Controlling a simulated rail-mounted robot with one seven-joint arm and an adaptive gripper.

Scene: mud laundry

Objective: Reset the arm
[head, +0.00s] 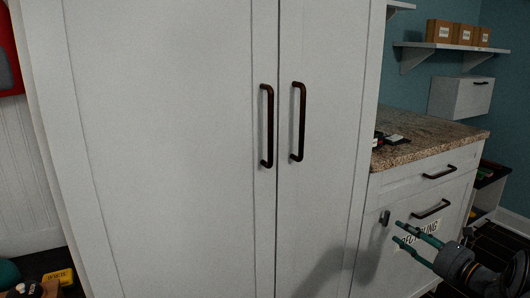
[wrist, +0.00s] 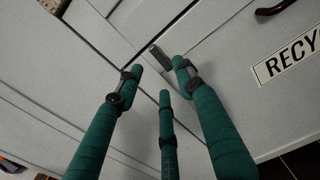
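My gripper (head: 397,231) is at the lower right in the head view, in front of the white cabinet with the "RECYCLING" label (head: 419,233). Its three teal fingers point left and are spread apart. In the wrist view the fingertips (wrist: 158,72) are apart with nothing held between them. A small dark handle (wrist: 160,57) on the white front lies just beyond the fingertips; it shows left of the gripper in the head view (head: 385,217). I cannot tell whether a finger touches it.
A tall white cabinet (head: 160,150) with two dark handles fills the middle. A granite counter (head: 440,132) with small dark items stands at right, below a shelf (head: 440,46) with cardboard boxes. A yellow box (head: 60,277) sits at lower left. Dark floor shows at lower right.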

